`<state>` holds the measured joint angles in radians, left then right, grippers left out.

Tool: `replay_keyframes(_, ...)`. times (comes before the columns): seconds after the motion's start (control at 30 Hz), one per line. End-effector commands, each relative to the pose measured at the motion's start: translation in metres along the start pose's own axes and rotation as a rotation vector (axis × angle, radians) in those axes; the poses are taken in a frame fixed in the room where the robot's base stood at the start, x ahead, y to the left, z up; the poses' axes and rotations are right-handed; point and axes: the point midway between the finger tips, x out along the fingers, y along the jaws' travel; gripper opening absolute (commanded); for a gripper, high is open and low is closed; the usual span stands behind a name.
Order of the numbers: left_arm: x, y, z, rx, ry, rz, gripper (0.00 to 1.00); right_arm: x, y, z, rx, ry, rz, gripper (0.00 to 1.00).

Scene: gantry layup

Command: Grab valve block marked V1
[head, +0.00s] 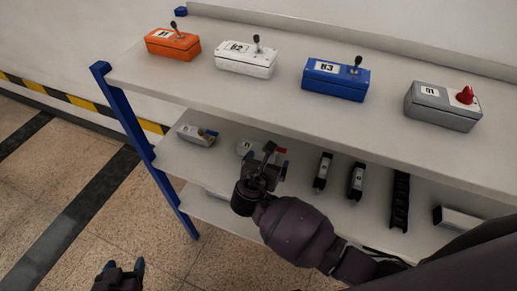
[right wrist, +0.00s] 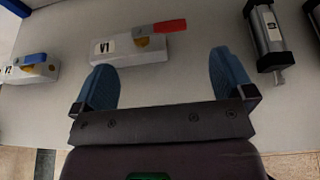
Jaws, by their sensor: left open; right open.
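The V1 valve block (right wrist: 128,54), white with a red lever and a brass-coloured fitting, lies on the lower shelf. In the head view the V1 block (head: 243,147) is partly hidden behind my right gripper (head: 270,160). My right gripper, also in the right wrist view (right wrist: 163,62), is open and empty, its blue fingers pointing at the block. The block sits beyond the fingertips and left of centre between them; the left finger overlaps its near edge in the picture. I cannot tell whether they touch. My left gripper (head: 124,266) is open and empty above the floor.
The V2 valve block (right wrist: 32,70) with a blue lever lies left of V1. Black-and-silver cylinders (right wrist: 266,38) lie to the right. The upper shelf (head: 290,95), holding orange, white, blue and grey boxes, overhangs the lower one. A blue post (head: 140,145) stands at the left end.

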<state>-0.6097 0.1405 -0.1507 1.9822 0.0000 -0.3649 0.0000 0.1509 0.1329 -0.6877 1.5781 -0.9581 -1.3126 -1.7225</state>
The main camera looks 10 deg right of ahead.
Motion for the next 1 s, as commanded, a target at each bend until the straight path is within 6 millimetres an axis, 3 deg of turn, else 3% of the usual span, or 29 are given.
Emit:
replay_keyframes(0.1,0.001,-0.001,0.002,0.002,-0.001,-0.001,0.63,0.017,0.0,0.0,-0.001,-0.001,0.0,1.0)
replay_keyframes(0.37,0.002,-0.001,0.0,0.003,0.004,0.0,0.63,0.034,0.001,0.0,0.003,0.001,0.001,1.0)
replay_keyframes(0.7,0.005,0.0,-0.001,0.003,0.01,0.001,0.63,0.075,0.004,-0.003,0.002,0.001,0.001,1.0)
replay_keyframes(1.0,0.006,0.0,-0.003,0.004,0.014,0.001,0.63,0.082,0.004,-0.003,0.003,0.003,0.002,1.0)
